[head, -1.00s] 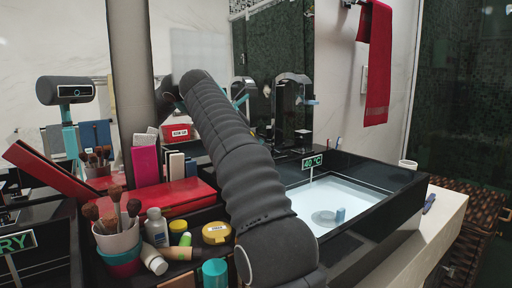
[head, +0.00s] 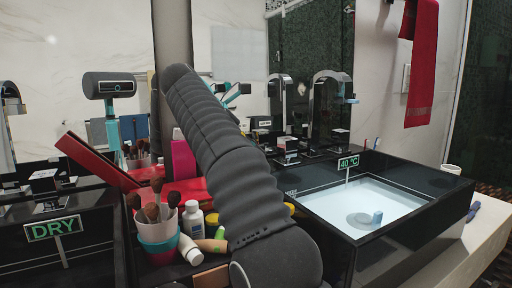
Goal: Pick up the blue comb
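A small dark blue object (head: 472,211) lies on the pale counter at the far right, beside the black sink with the 40 °C sign. It may be the blue comb, but it is too small to make out teeth. My arm rises from the bottom middle towards the upper left and hides part of the counter. My gripper itself cannot be made out, so its opening and anything in it are not shown.
The filled right sink (head: 365,207) holds a small blue object (head: 377,217). A brush cup (head: 158,235), bottles (head: 193,219) and a red box (head: 96,160) crowd the middle. A DRY sign (head: 54,229) marks the left sink.

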